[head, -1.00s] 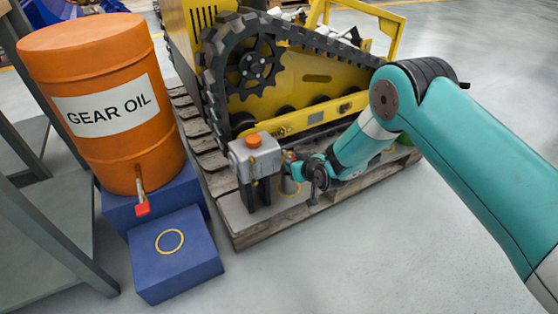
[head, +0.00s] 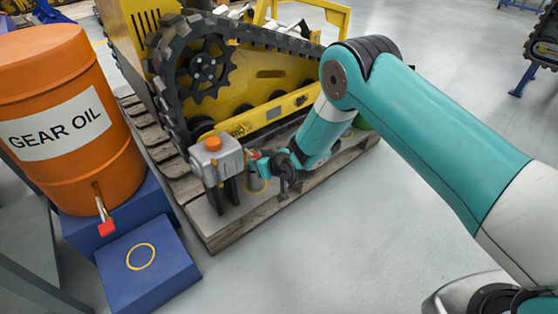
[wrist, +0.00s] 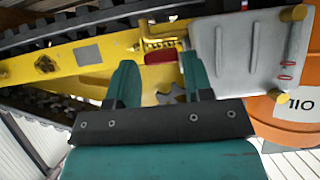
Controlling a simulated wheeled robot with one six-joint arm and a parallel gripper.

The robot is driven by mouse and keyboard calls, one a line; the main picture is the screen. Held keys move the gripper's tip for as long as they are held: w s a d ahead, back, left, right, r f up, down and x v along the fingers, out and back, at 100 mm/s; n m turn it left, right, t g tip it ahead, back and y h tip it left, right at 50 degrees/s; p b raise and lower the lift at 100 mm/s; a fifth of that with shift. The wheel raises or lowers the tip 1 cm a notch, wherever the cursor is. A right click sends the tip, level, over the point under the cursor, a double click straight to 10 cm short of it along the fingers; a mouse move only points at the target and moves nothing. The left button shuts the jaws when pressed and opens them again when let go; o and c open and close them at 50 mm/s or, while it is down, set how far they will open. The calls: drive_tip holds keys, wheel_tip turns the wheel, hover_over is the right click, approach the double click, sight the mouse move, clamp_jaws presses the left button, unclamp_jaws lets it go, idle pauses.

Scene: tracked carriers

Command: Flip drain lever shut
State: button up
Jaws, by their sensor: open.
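A grey tank (head: 214,163) with an orange cap stands on the pallet, left of my gripper (head: 264,165). It also shows at the right in the wrist view (wrist: 255,50). The red drain lever (wrist: 160,56) is in the wrist view, beside yellow fittings and left of the tank. It appears between and beyond the teal fingertips of my gripper (wrist: 160,74). I see no grip on it; contact cannot be told. In the head view the lever is small and mostly hidden by my gripper. My gripper is open and empty.
The tracked yellow carrier (head: 270,85) stands behind on a wooden pallet (head: 235,228). An orange gear oil drum (head: 75,160) with a red-handled tap (head: 107,227) stands left on a blue block. A lower blue block (head: 150,275) bears a yellow ring.

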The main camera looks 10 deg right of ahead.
drive_tip(key=p+v, duration=0.3)
drive_tip(key=v, duration=1.2)
drive_tip(key=shift+d+r+p, duration=0.2)
drive_tip(key=shift+d+p, duration=0.05)
drive_tip(key=shift+p, duration=0.15)
drive_tip(key=shift+s, duration=0.1)
drive_tip(key=s+a+r+n+g+y, duration=0.1)
drive_tip(key=s+a+r+g, duration=0.15)
drive_tip(key=r, duration=0.65)
drive_tip(key=s+a+r+n+g+y, duration=0.1)
drive_tip(key=s+r+g, duration=0.25)
drive_tip(key=r, duration=0.55)
drive_tip(key=s+d+r+m+g+h+p, duration=0.15)
drive_tip(key=s+d+r, duration=0.25)
drive_tip(key=s+r, duration=0.5)
drive_tip(key=s+d+r+g+h, duration=0.2)
drive_tip(key=s+d+r+g, duration=0.15)
drive_tip(key=s, duration=0.85)
wheel_tip(320, 180, up, 35)
drive_tip(key=p, duration=3.4)
drive_tip(key=shift+d+t+p, duration=0.25)
drive_tip(key=shift+t+p, duration=0.1)
drive_tip(key=shift+t, duration=0.05)
